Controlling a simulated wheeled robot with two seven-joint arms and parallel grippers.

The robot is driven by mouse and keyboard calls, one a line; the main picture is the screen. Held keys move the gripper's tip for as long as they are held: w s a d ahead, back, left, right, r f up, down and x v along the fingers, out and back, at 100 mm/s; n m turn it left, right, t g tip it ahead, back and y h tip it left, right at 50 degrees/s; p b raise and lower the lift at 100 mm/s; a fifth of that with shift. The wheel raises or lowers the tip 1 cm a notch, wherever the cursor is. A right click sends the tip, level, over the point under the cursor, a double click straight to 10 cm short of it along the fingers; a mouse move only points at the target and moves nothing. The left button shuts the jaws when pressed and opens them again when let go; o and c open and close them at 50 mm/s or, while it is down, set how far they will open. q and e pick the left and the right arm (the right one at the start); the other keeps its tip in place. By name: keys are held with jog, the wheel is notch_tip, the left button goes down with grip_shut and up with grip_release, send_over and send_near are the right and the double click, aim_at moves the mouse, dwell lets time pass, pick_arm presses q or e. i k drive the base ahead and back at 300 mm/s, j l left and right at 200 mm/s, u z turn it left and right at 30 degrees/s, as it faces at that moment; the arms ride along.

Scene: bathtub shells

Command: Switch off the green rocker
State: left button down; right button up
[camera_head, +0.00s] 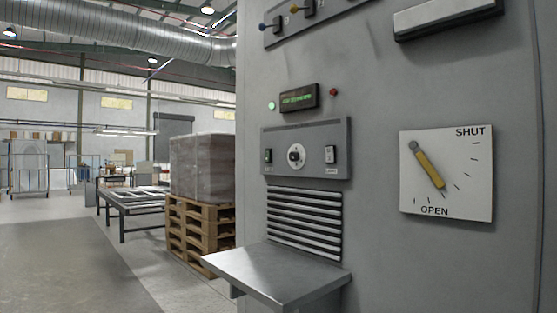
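A grey control plate (311,134) is on the front of the large grey machine cabinet. At its left end is a small dark rocker (268,155) with what looks like a green tint; it is too small to tell which side is pressed. At the plate's right end is another rocker (330,154), black and white. A round knob (295,156) sits between them. Neither of my grippers is in view.
A metal shelf (277,273) juts out below the vent slats (304,222). Above the plate are a lit green display (299,97), a green lamp (271,105) and a red one (333,92). A SHUT/OPEN dial (469,190) is at right. A loaded pallet (186,228) stands left.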

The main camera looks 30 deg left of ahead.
aim_at(267, 158)
jog(key=i+j+z, duration=0.1)
jog(key=j, duration=0.95)
jog(key=i+j+z, duration=0.15)
jog(key=j, duration=0.9)
jog(key=j+z, duration=0.1)
jog(key=j, duration=0.95)
jog(key=i, duration=0.05)
